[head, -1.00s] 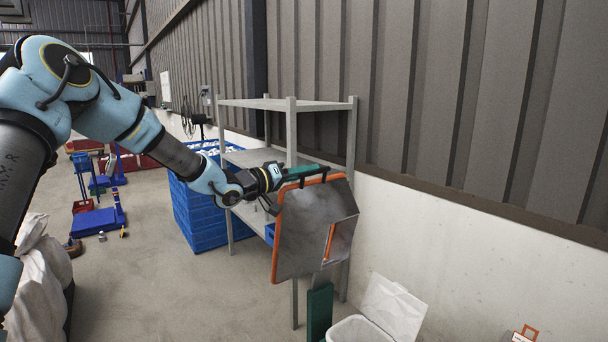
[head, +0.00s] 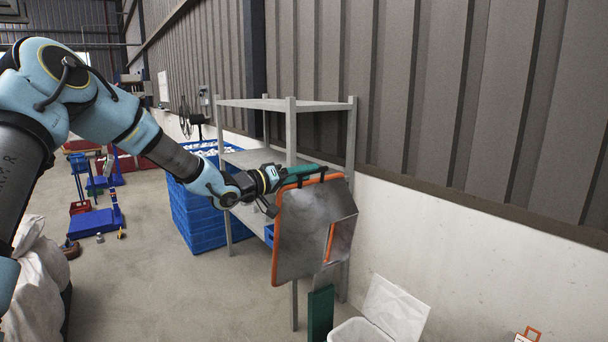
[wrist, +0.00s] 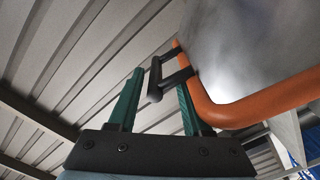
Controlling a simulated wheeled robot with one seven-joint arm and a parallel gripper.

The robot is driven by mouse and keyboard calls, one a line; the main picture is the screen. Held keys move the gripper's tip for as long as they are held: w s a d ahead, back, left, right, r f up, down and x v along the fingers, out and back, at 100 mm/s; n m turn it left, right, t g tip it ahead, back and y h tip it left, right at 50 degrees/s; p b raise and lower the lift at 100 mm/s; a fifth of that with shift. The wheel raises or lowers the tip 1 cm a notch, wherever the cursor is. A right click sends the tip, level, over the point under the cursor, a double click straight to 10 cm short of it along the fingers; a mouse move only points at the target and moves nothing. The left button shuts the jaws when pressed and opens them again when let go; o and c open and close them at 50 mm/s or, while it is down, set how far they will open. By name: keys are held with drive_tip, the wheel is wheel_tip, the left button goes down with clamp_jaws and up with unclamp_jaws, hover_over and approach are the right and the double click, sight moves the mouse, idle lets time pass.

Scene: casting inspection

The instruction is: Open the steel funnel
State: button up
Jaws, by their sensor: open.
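The steel funnel (head: 300,235) is a grey metal body with an orange rim, in front of the shelf rack in the head view. In the wrist view its grey wall and orange rim (wrist: 240,108) fill the upper right. A black bar handle (wrist: 155,82) stands off the rim on two short posts. My gripper (head: 312,172) is at the funnel's upper edge. In the wrist view my gripper (wrist: 160,78) is open, with one green finger on each side of the handle bar. I cannot tell whether either finger touches it.
A grey shelf rack (head: 291,130) stands right behind the funnel, against the wall. Blue crates (head: 200,220) are stacked to its left. A white bin with a raised lid (head: 396,307) is at the lower right. Open floor (head: 150,285) lies to the left.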

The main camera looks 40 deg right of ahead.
drive_tip(key=a+b, duration=0.3)
drive_tip(key=a, duration=0.7)
drive_tip(key=shift+w+a, duration=0.3)
drive_tip(key=shift+a, duration=0.1)
drive_tip(key=w+a+f+n+t+y, duration=0.2)
drive_tip(key=w+a+f+t+y, duration=0.15)
drive_tip(key=a, duration=0.45)
drive_tip(key=w+a+f+n+t+y, duration=0.1)
drive_tip(key=w+a+f+t+y, duration=0.1)
drive_tip(key=a+f+y, duration=0.5)
drive_tip(key=w+a+f+n+t+y, duration=0.2)
drive_tip(key=w+a, duration=0.1)
drive_tip(key=a, duration=0.7)
drive_tip(key=s+a+f+n+g+y, duration=0.1)
drive_tip(key=s+a+y, duration=0.15)
drive_tip(key=a, duration=0.55)
drive_tip(key=s+a+f+n+g+y, duration=0.15)
drive_tip(key=s+a, duration=0.25)
drive_tip(key=a, duration=0.4)
drive_tip(key=s+a+g, duration=0.1)
drive_tip(key=s+a, duration=0.2)
drive_tip(key=s, duration=0.2)
drive_tip(key=s+a+n+g+y, duration=0.1)
drive_tip(key=s+a, duration=0.1)
drive_tip(key=s, duration=0.3)
drive_tip(key=shift+s+a, duration=0.15)
drive_tip(key=shift+a, duration=0.25)
